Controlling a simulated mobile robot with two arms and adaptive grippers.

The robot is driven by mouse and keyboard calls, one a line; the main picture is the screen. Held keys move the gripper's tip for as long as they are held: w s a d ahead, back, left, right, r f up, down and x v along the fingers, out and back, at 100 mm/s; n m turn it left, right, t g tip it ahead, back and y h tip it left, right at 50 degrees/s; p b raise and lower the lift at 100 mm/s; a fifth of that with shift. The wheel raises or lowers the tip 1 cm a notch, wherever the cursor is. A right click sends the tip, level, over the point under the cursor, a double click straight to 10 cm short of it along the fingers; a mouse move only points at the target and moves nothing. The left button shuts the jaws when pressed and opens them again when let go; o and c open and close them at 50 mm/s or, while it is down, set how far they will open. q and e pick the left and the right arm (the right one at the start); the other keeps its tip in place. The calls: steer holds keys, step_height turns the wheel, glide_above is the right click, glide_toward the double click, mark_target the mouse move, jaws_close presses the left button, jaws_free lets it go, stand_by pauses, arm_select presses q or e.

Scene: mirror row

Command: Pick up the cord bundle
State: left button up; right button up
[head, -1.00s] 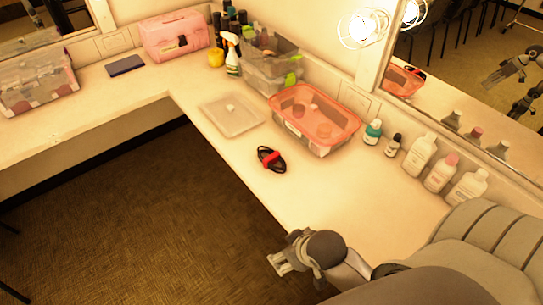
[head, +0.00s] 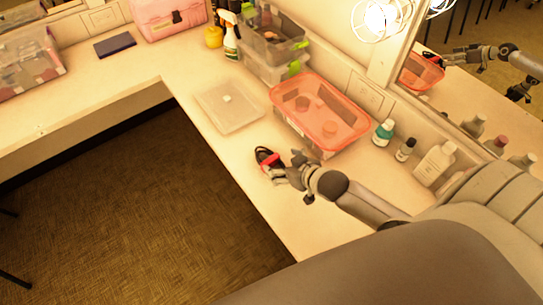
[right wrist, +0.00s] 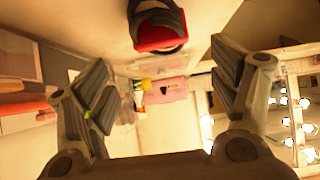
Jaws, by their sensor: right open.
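The cord bundle (head: 264,155), black with a red band, lies on the countertop (head: 243,173) near its front edge. My right gripper (head: 281,170) is right beside it in the head view and hides part of it. In the right wrist view, the cord bundle (right wrist: 158,25) shows at the top centre, between and beyond the two spread fingers of my right gripper (right wrist: 164,85). The right gripper is open with nothing between its fingers. Whether a finger touches the bundle, I cannot tell. My left gripper is not in view.
An orange-lidded clear bin (head: 320,112) stands just behind the bundle. A flat clear lid (head: 229,106) lies to its left. Bottles (head: 434,163) line the wall under the mirror on the right. Stacked clear bins (head: 270,50) and a spray bottle (head: 230,40) stand farther back.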

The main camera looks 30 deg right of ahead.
mark_target(270, 159)
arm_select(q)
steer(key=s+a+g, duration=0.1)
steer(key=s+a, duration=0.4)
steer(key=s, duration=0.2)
arm_select(e)
steer(key=x, duration=0.2)
steer(key=shift+w+a+f, duration=0.15)
steer(key=shift+w+a, duration=0.05)
steer(key=shift+w+d+f, duration=0.1)
steer(key=shift+w+f, duration=0.1)
steer(key=shift+f, duration=0.05)
steer(key=shift+p+x, duration=0.4)
steer(key=shift+x, duration=1.5)
steer(key=shift+w+f, duration=0.35)
steer(key=shift+w, duration=0.15)
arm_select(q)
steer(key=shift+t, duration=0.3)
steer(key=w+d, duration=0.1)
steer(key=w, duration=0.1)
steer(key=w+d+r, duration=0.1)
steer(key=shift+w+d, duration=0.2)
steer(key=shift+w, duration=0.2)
arm_select(e)
steer(key=c, duration=1.3)
steer(key=shift+r, duration=0.1)
